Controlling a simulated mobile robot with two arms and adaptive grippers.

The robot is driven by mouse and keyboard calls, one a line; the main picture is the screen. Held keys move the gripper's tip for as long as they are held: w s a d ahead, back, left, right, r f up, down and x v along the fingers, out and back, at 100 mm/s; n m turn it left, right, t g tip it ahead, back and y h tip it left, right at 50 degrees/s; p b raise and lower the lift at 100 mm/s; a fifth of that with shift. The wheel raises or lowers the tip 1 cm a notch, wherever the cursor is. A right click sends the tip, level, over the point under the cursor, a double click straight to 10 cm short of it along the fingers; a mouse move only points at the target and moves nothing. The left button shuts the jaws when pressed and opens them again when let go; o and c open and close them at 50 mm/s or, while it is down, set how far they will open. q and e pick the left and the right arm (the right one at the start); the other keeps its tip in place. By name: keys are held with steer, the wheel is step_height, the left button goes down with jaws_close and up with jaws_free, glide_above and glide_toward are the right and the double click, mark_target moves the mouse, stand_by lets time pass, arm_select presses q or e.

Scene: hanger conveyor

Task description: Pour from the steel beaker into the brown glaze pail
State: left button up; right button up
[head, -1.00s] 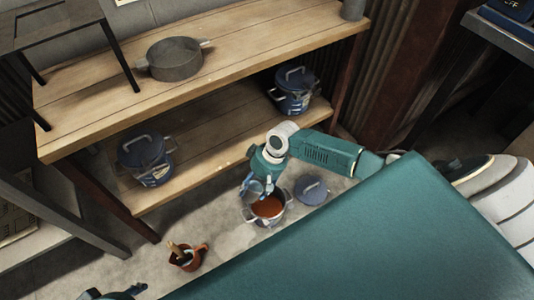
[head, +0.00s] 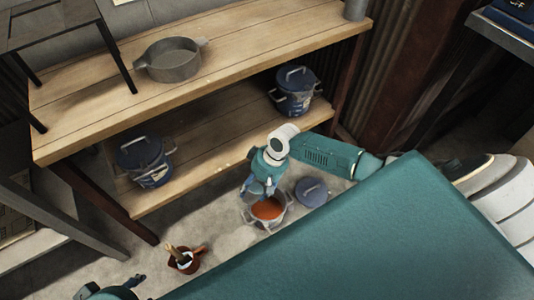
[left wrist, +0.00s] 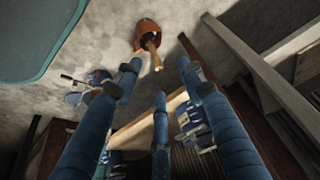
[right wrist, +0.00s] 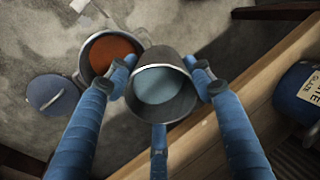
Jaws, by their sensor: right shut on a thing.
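The brown glaze pail (head: 272,222) stands open on the floor in front of the shelf, with brown liquid inside. The right wrist view also shows it (right wrist: 84,60), up and left of the steel beaker (right wrist: 165,110). My right gripper (head: 260,188) is shut on the beaker, just above the pail's far-left side. The beaker's mouth faces the wrist camera, and its inside looks pale blue-grey; I cannot tell its tilt. I see no stream. My left gripper (left wrist: 160,75) is open and empty, and shows partly at the head view's lower left (head: 118,290).
A blue lid (head: 311,191) lies on the floor right of the pail. A terracotta pot (head: 186,262) with a brush stands front left. Blue lidded pails (head: 145,160) (head: 295,92) sit on the lower shelf. A grey pan (head: 172,62) is on the upper shelf.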

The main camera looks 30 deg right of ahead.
mark_target(256, 190)
arm_select(q)
steer(key=shift+w, duration=0.1)
arm_select(e)
steer(key=shift+f, duration=0.1)
arm_select(q)
steer(key=shift+w+d, duration=0.35)
steer(key=shift+w, duration=0.25)
arm_select(e)
steer(key=shift+w+d+f, duration=0.2)
steer(key=shift+f, duration=0.05)
arm_select(q)
steer(key=shift+w+r, duration=0.1)
steer(key=shift+w+d+r+t+b, duration=0.1)
steer(key=shift+w+d+t, duration=0.15)
steer(key=shift+w, duration=0.25)
steer(key=shift+w+d+r+t+b, duration=0.2)
steer(key=shift+w+t, duration=0.1)
steer(key=shift+w, duration=0.2)
steer(key=shift+w+d+r+t+b, duration=0.1)
steer(key=shift+w+d+t, duration=0.15)
steer(key=shift+w, duration=0.25)
arm_select(e)
steer(key=shift+w+d+f, duration=0.2)
steer(key=shift+w+f, duration=0.05)
steer(key=shift+f, duration=0.25)
arm_select(q)
steer(key=shift+w, duration=0.1)
